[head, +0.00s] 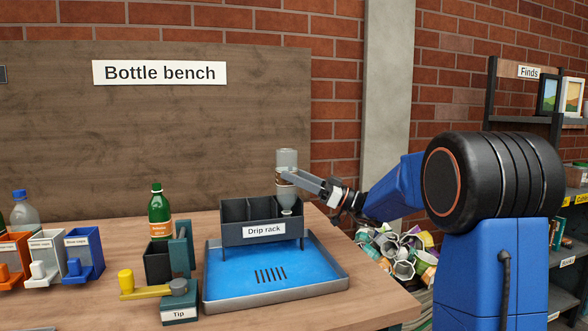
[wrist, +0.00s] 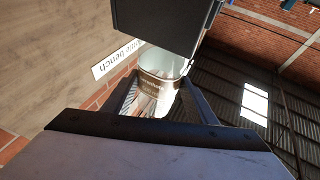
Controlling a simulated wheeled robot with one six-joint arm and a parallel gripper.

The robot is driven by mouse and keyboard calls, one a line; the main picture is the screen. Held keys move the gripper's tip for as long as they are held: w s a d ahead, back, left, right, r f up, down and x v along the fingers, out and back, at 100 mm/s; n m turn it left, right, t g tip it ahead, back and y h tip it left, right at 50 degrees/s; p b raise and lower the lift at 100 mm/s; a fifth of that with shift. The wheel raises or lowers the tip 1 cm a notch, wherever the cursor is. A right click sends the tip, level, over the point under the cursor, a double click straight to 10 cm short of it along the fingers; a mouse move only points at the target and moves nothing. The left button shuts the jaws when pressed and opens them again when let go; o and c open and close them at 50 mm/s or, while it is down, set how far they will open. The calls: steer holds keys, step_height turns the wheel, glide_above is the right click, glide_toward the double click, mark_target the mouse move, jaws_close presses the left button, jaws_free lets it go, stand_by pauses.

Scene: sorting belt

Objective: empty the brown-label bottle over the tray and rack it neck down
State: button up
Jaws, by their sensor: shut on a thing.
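The brown-label bottle (head: 287,160) is clear and upside down, neck low, in the head view. My gripper (head: 284,178) is shut on it around the label, reaching in from the right. The bottle looks empty. Its neck is at the right-hand compartment of the dark drip rack (head: 263,232); I cannot tell whether it rests there or hangs just above. In the wrist view the bottle (wrist: 160,72) is between my fingers (wrist: 158,100), beside a dark block that looks like the rack. The blue tray (head: 222,282) with a grey rim lies under the rack.
A green bottle (head: 159,215) stands in a dark holder left of the tray, behind the tip station (head: 179,302) with its yellow-knobbed lever. Orange, white and blue cap bins (head: 85,255) stand farther left. The rack's other compartments look empty. Crushed cans (head: 405,255) are piled beyond the bench's right edge.

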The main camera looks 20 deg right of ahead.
mark_target(294, 196)
steer(key=shift+f, duration=3.2)
